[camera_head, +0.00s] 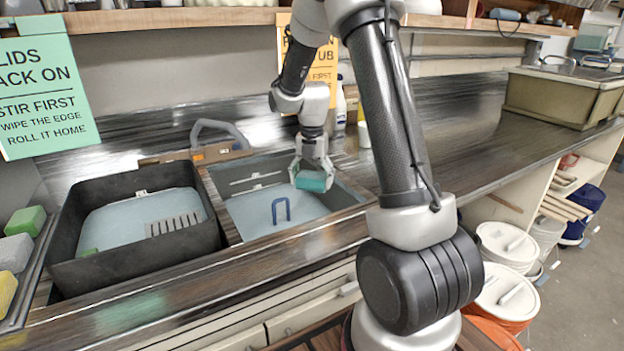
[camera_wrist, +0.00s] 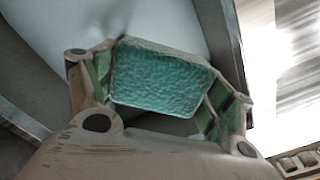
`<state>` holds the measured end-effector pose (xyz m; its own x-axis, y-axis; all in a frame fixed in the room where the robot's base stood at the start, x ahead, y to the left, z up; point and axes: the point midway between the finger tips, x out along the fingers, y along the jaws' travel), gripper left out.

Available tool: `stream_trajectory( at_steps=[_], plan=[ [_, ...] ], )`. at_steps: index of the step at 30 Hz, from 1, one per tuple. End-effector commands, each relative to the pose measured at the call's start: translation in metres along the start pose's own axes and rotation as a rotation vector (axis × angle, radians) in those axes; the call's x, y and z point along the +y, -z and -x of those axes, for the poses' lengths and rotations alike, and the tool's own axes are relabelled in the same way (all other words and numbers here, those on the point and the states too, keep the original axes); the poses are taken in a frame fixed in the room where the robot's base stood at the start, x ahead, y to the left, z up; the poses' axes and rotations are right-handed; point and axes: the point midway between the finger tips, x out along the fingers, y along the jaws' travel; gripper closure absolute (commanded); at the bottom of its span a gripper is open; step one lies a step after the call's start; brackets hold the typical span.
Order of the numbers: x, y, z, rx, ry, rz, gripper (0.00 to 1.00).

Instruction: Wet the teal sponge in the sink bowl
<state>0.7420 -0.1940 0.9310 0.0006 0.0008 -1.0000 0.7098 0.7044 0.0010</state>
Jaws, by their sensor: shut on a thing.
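My gripper (camera_head: 312,163) is shut on the teal sponge (camera_head: 311,181). In the wrist view the sponge (camera_wrist: 160,78) sits between the two fingers of my gripper (camera_wrist: 160,92), its broad textured face showing. In the head view the sponge hangs over the right part of the sink bowl (camera_head: 240,213), near its back right. The bowl has a pale blue-grey surface inside, which may be water. I cannot tell whether the sponge touches it.
A blue U-shaped handle (camera_head: 281,210) stands up in the bowl. A black basin (camera_head: 63,238) with a slotted grey piece is to its left. A grey faucet (camera_head: 220,131) is behind. Green, grey and yellow sponges (camera_head: 24,222) lie at far left. Bottles (camera_head: 341,103) stand behind my arm.

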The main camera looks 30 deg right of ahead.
Motion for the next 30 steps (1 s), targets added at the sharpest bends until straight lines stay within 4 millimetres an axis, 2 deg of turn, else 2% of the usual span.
stream_trajectory(
  at_steps=[5,19,30],
  plan=[
    [0.001,-0.001,0.009,-0.002,-0.002,0.0,0.38],
    [0.0,0.0,0.069,-0.001,-0.001,0.0,0.38],
    [0.0,0.0,0.075,0.0,0.0,0.0,0.38]
  ],
)
